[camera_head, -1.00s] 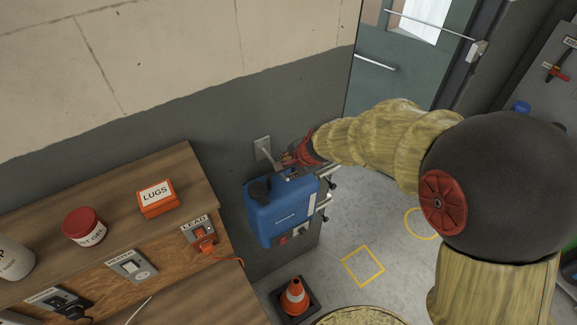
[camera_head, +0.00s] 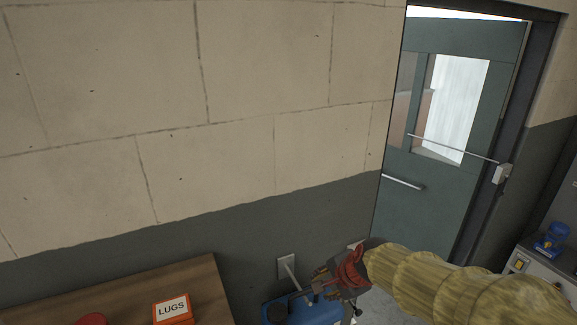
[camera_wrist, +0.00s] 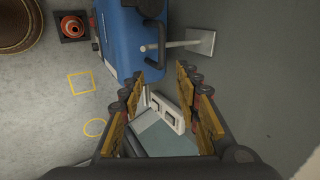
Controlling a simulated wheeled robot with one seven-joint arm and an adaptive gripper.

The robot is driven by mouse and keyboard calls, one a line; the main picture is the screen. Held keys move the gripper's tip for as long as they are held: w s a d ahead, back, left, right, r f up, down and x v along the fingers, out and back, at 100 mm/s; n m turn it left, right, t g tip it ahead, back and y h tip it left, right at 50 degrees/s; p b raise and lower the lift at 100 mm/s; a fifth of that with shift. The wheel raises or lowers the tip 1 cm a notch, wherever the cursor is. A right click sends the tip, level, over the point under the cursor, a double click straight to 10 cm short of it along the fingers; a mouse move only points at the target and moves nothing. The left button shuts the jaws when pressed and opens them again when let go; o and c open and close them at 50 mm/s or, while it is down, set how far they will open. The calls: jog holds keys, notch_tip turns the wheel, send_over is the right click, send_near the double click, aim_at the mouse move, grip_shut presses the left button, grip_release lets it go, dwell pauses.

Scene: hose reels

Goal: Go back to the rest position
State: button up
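My gripper (camera_head: 330,282) is in front of the grey lower wall, close to the top of the blue hose reel (camera_head: 303,310). In the wrist view my gripper (camera_wrist: 160,82) has its two fingers well apart, with nothing between them. The blue reel shows there beyond the fingers, at upper left (camera_wrist: 122,42), beside its wall bracket (camera_wrist: 200,42). I cannot tell from these views whether a finger touches the reel. In the head view the lower part of the reel is cut off by the frame.
A wooden shelf (camera_head: 120,290) with an orange LUGS box (camera_head: 172,308) stands at the left. A green door (camera_head: 425,215) is at the right. In the wrist view an orange cone (camera_wrist: 73,26) stands on the floor near yellow floor marks (camera_wrist: 81,83).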

jog(key=s+d+f+n+h+b, duration=0.1)
jog(key=s+d+f+n+b, duration=0.2)
jog(key=s+f+n+b, duration=0.3)
jog(key=s+d+f+n+h+b, duration=0.1)
jog(key=s+d+f+n+b, duration=0.3)
jog(key=s+f+b, duration=0.8)
jog(key=s+n+b, duration=0.2)
jog(key=s+b, duration=0.3)
jog(key=b, duration=0.4)
jog(key=shift+d+f+n+h, duration=0.2)
jog(key=shift+f+n+h, duration=0.1)
jog(key=shift+n, duration=0.1)
dwell(0.7)
